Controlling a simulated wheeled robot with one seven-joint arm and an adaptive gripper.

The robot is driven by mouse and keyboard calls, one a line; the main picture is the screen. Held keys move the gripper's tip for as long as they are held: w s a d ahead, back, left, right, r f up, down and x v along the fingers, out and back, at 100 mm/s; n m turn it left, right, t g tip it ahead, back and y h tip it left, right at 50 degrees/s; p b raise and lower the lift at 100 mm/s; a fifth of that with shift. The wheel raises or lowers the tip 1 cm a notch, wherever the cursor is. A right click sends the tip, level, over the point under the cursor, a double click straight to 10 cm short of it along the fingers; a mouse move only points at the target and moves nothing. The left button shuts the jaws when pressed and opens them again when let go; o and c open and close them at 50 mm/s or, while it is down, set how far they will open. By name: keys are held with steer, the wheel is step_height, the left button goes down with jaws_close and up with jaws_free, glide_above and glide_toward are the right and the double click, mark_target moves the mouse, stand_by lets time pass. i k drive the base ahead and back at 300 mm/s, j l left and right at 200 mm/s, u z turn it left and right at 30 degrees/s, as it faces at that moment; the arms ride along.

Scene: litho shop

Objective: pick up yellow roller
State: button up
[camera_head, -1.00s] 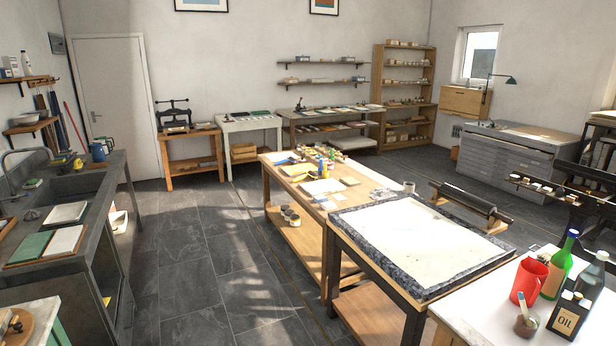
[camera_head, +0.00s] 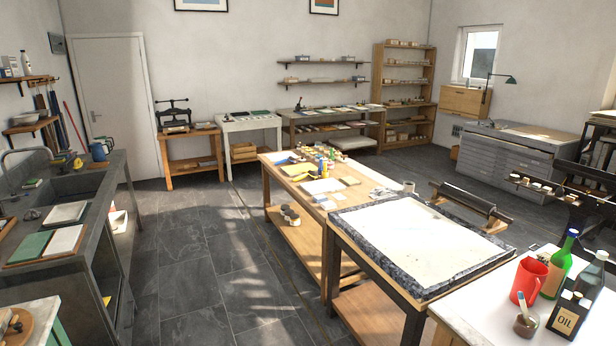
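No roller that I can clearly tell as yellow shows in the head view. A small yellow thing (camera_head: 299,171) lies on the wooden worktable (camera_head: 385,186) in the middle of the room, among tins and papers. It is too small to tell what it is. Another small yellow thing (camera_head: 78,163) lies at the back of the sink counter on the left, beside a blue jug (camera_head: 98,152). A large dark roller (camera_head: 463,196) rests on a wooden stand behind the stone table. My gripper is not in view.
A framed stone slab (camera_head: 420,240) stands on a table in front of the worktable. A red jug (camera_head: 528,281), a green bottle (camera_head: 560,265) and an oil can (camera_head: 568,315) stand on the white-topped table at the lower right. The dark tiled floor (camera_head: 205,260) on the left is clear.

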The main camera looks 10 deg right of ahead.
mark_target(303, 176)
steer(key=i+j+u, duration=0.3)
steer(key=i, duration=0.95)
steer(key=i+j+u, duration=0.15)
steer(key=i+u, duration=0.15)
steer(key=i, duration=1)
steer(key=i+z, duration=0.1)
steer(key=i, duration=0.9)
steer(key=i+j+z, duration=0.15)
steer(key=i, duration=0.9)
steer(key=i+z, duration=0.5)
steer(key=i+j+z, duration=0.1)
steer(key=i+z, duration=0.4)
steer(key=i+l+z, duration=0.15)
steer(key=i+z, duration=0.45)
steer(key=i+l, duration=0.05)
steer(key=i, duration=0.05)
